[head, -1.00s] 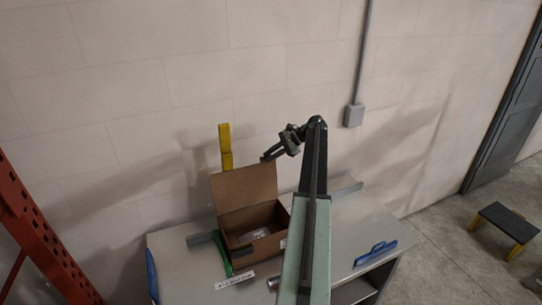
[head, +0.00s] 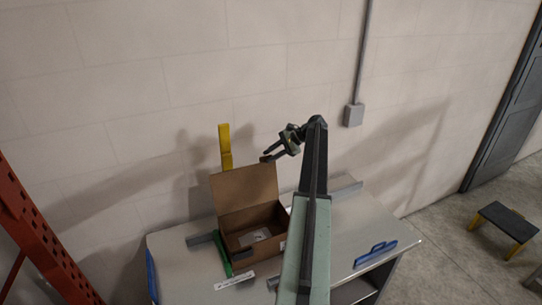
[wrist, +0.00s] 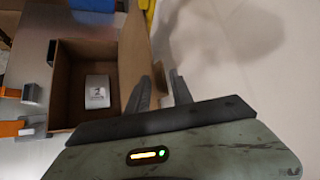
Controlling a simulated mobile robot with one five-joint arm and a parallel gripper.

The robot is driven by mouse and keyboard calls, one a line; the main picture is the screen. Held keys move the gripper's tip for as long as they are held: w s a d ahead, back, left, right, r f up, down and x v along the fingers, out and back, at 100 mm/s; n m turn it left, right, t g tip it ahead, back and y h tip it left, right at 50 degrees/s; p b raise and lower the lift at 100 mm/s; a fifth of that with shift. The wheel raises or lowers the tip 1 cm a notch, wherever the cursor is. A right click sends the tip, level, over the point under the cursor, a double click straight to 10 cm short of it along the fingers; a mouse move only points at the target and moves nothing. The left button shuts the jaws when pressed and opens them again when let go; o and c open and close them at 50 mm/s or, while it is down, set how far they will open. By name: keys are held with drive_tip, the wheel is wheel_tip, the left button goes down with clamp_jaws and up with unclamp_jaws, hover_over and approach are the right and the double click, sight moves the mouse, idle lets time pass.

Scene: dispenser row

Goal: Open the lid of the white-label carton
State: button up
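The brown carton (head: 283,222) sits on the grey bench with its lid (head: 245,188) standing up and tilted back from its rear edge. Its inside is exposed, and a white packet with dark print (wrist: 97,92) lies on the floor of it. A small pale label shows on its right front, partly hidden by my arm. My gripper (head: 267,154) is above and right of the lid's top edge.
A green strip (head: 222,255) and grey bar stand left of the carton. A yellow post (head: 225,147) rises behind. The wall is close behind.

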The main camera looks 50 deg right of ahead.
drive_tip(key=p+v, duration=0.4)
drive_tip(key=v, duration=0.3)
drive_tip(key=shift+r, duration=0.2)
drive_tip(key=shift+s+d, duration=0.1)
